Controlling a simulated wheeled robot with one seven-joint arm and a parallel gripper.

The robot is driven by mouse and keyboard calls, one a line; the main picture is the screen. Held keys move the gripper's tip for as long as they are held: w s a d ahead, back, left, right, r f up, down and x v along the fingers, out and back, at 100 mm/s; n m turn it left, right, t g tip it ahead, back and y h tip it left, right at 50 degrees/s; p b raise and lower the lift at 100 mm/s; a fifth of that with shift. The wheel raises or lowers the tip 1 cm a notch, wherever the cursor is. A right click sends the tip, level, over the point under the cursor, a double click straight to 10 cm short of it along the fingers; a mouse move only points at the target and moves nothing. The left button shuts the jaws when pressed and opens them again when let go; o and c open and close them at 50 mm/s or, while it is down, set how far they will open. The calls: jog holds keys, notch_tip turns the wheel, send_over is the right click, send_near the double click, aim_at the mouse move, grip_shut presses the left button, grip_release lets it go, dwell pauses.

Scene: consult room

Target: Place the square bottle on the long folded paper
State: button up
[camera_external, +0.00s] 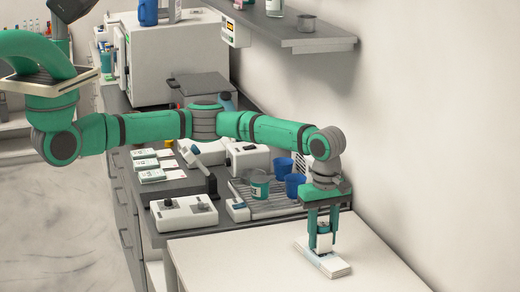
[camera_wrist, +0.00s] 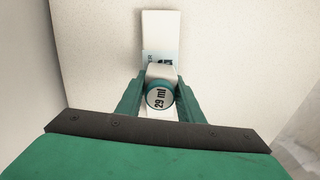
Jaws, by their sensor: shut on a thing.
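My gripper (camera_external: 322,246) points down over the white table at the lower right. It is shut on the square bottle (camera_external: 324,243), a small white bottle with a dark part at its top between the fingers. In the wrist view the bottle (camera_wrist: 161,75) shows its round cap marked "29 ml" between my gripper's fingers (camera_wrist: 159,95). The long folded paper (camera_external: 335,269) is a white strip lying on the table under the bottle. In the wrist view the paper (camera_wrist: 160,28) reaches out beyond the bottle. Whether the bottle's base touches the paper cannot be told.
The white table (camera_external: 230,262) is clear around the paper. A white device (camera_external: 183,213) is to the left. A wall is close on the right, with a shelf (camera_external: 290,30) above.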

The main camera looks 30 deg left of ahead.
jog(key=shift+f, duration=0.15)
jog(key=o, duration=1.1)
notch_tip(320, 180, up, 12)
jog(key=shift+r, duration=0.15)
dwell(0.3)
